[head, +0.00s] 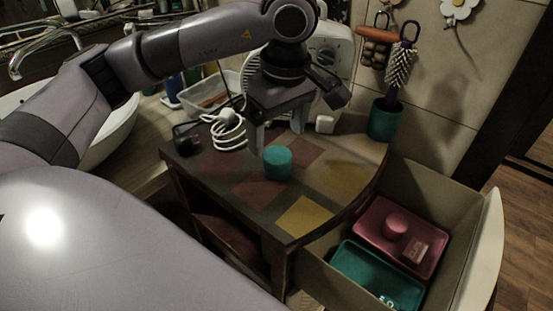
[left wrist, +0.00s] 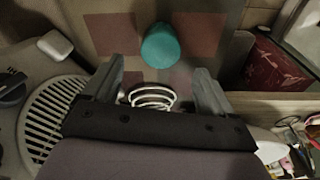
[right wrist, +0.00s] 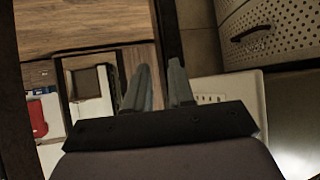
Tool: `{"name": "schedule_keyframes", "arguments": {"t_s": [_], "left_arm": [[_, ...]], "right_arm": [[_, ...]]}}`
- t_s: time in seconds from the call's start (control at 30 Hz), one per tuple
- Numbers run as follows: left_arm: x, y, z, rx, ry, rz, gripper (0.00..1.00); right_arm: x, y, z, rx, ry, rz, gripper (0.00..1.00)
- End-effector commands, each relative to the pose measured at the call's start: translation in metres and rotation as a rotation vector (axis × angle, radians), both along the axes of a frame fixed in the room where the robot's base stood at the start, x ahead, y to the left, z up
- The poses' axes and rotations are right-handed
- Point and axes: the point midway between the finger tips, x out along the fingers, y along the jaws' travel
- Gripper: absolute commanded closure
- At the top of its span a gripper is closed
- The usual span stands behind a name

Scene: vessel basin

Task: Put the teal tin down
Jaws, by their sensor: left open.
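The teal tin (head: 278,162) stands upright on the small patchwork-topped table (head: 235,190), on a dark red patch near the middle. My left gripper (head: 278,130) is above and just behind the tin, with its fingers apart and nothing between them. In the left wrist view the tin (left wrist: 160,46) lies beyond the open fingertips (left wrist: 158,72), clear of both. My right gripper (right wrist: 160,70) shows in the right wrist view with a narrow gap between its fingers and nothing held; it points away from the table.
A coiled white cable (head: 228,130) and a teal cup (head: 385,120) with a brush stand at the table's back. The table's front part is clear.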

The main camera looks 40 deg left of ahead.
Motion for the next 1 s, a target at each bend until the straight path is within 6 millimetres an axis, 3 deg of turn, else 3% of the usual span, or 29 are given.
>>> {"name": "schedule_keyframes", "arguments": {"t_s": [0.43,0.73,0.77,0.9,0.93,1.0], "left_arm": [[0.000,0.002,-0.058,-0.003,0.005,-0.003,0.14],[0.001,0.002,-0.064,-0.005,0.002,-0.005,0.14],[0.001,0.002,-0.064,-0.005,0.002,-0.005,0.20],[0.001,0.002,-0.064,-0.005,0.002,-0.005,0.66],[0.001,0.002,-0.064,-0.005,0.002,-0.005,0.74],[0.001,0.002,-0.064,-0.005,0.002,-0.005,0.79]], "right_arm": [[0.000,-0.001,0.014,-0.001,0.000,-0.001,0.77],[0.000,-0.001,0.014,-0.001,0.000,0.000,0.77],[0.000,-0.001,0.014,-0.001,0.000,0.000,0.77],[0.000,-0.001,0.014,-0.001,0.000,0.000,0.77],[0.000,-0.001,0.014,-0.001,0.000,0.000,0.77],[0.000,-0.001,0.014,-0.001,0.000,0.000,0.77]]}}
